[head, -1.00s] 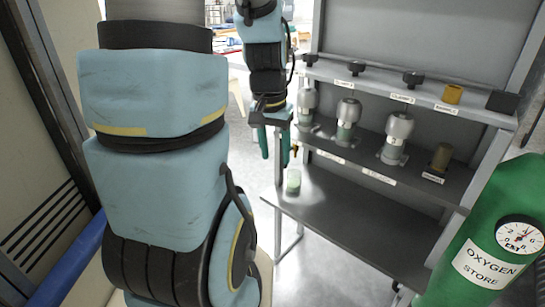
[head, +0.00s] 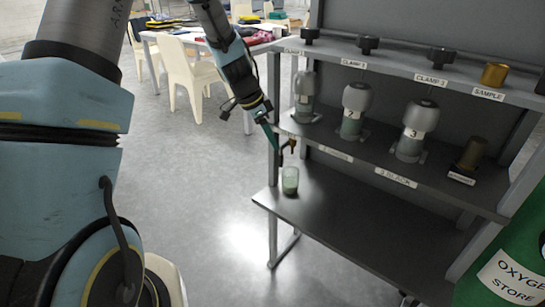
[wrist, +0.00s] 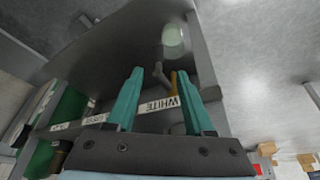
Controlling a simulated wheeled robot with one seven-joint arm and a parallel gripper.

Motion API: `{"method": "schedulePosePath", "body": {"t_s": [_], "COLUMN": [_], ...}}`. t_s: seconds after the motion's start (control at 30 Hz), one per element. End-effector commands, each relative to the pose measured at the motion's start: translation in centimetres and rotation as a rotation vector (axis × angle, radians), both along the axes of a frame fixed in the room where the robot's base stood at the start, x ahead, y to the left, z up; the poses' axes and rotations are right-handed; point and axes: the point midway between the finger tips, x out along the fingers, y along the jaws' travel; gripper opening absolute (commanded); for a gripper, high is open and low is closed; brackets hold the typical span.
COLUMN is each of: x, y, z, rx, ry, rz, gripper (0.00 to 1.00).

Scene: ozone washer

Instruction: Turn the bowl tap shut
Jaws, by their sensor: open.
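The bowl tap (head: 288,149) is a small dark fitting with an orange-brown part, at the left end of the middle shelf, above a pale green glass (head: 290,181). In the wrist view the tap shows as a grey spout (wrist: 160,75) with a yellow-orange lever (wrist: 174,82). My gripper (head: 271,138) is open, with teal fingers, just left of the tap. In the wrist view my gripper (wrist: 160,72) has its fingers apart, with the tap between them in the picture. I see no contact; the depth gap is unclear.
The middle shelf (head: 340,158) carries several grey-capped vessels and a brown one; a WHITE label (wrist: 161,106) is on its edge. The glass stands near the left edge of the lower shelf (head: 350,215). A green oxygen cylinder (head: 515,255) is at right.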

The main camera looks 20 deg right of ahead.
Motion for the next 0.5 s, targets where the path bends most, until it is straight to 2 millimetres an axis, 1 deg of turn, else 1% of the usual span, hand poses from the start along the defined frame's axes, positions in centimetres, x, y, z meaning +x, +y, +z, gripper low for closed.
{"method": "schedulePosePath", "body": {"t_s": [0.03, 0.1, 0.3, 0.4, 0.5], "x": [-0.2, -0.2, -0.3, -0.3, -0.3], "y": [-0.3, -0.8, -2.2, -2.7, -3.0], "z": [-1.0, -2.2, -5.5, -6.7, -7.5], "rx": [0.003, 0.002, 0.003, 0.002, 0.002], "ry": [0.005, 0.005, 0.003, 0.002, 0.002], "rz": [-0.001, 0.0, 0.0, 0.001, 0.002], "gripper": [0.53, 0.53, 0.53, 0.53, 0.53]}}
